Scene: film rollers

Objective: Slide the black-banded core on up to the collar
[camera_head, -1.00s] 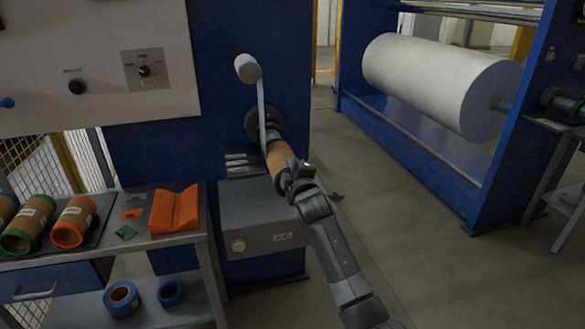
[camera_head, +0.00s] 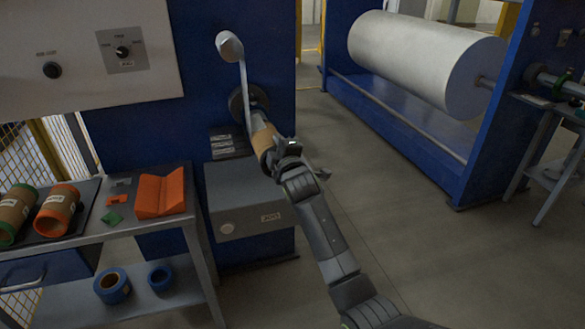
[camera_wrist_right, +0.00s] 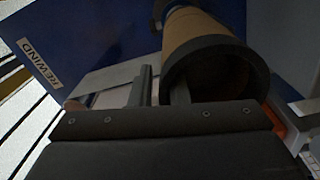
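The brown cardboard core (camera_head: 263,140) sits in line with the machine's spindle, its far end towards the dark round collar (camera_head: 238,103) on the blue panel. A stretch of spindle shows between core and collar. In the right wrist view the core (camera_wrist_right: 195,35) has a black band (camera_wrist_right: 217,60) around its open near end. My right gripper (camera_head: 288,152) is at that near end. Its fingers (camera_wrist_right: 162,90) straddle the left wall, one outside and one inside the bore, and look shut on it. The spindle inside the bore is hidden in darkness. My left gripper is not in view.
A pale strip (camera_head: 243,82) hangs from a small roller (camera_head: 230,46) beside the spindle. A grey box (camera_head: 245,205) is below.

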